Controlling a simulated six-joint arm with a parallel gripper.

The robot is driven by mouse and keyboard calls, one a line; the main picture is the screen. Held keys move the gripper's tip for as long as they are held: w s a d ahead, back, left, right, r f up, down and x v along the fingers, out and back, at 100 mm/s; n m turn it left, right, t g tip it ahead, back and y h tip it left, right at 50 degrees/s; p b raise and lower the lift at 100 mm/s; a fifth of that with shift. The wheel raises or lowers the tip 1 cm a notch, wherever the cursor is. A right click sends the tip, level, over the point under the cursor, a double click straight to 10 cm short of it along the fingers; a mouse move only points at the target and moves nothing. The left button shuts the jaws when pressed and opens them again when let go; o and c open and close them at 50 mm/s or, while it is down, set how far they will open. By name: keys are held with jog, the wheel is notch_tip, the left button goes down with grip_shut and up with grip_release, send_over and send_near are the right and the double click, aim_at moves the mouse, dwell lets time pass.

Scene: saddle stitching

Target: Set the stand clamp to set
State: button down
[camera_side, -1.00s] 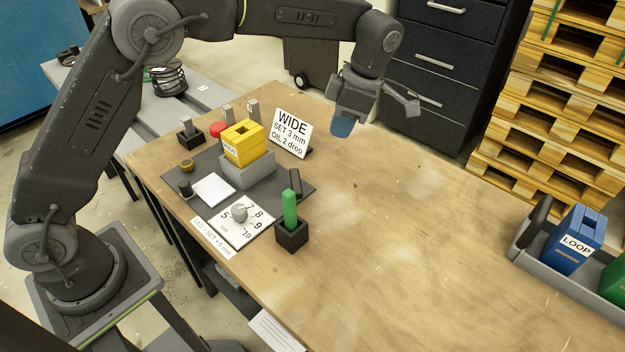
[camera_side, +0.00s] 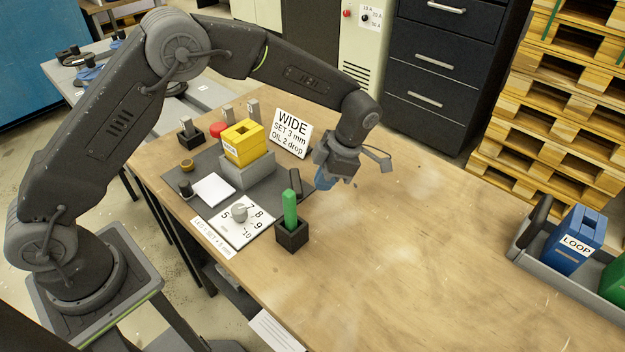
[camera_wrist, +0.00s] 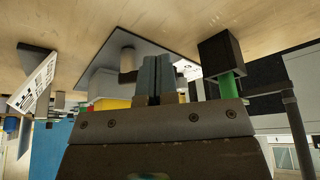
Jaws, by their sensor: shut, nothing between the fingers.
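The grey stand (camera_side: 246,175) sits on a dark mat (camera_side: 225,195) and holds a yellow block (camera_side: 243,142). A small dark lever-like piece (camera_side: 295,183) stands at the mat's right edge. It looks like the stand clamp, but no label on it is readable. My gripper (camera_side: 325,181) is to the right of that piece, above the table and apart from it. In the wrist view the fingers (camera_wrist: 157,76) are side by side, and the yellow block (camera_wrist: 115,103) is partly hidden behind my gripper.
A green-handled tool (camera_side: 290,210) stands in a black holder (camera_side: 291,236) at the front. A dial plate (camera_side: 240,227) lies beside it. A sign reading WIDE, SET 3 mm, OIL 2 drop (camera_side: 292,133) stands behind. A grey tray (camera_side: 540,260) is at right. The table's middle is clear.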

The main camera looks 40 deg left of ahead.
aim_at(300, 188)
jog(key=shift+s+a, duration=0.8)
jog(key=shift+s, duration=0.2)
jog(key=s+m, duration=0.1)
jog(key=a+m+t, duration=0.1)
jog(key=m, duration=0.1)
jog(key=shift+s+m+y, duration=0.3)
jog(key=shift+s+y, duration=0.05)
jog(key=shift+y, duration=0.05)
jog(key=shift+s+f+m, duration=0.1)
jog(key=shift+s+m, duration=0.05)
jog(key=shift+m, duration=0.15)
jog(key=shift+a, duration=0.1)
jog(key=shift+f, duration=0.1)
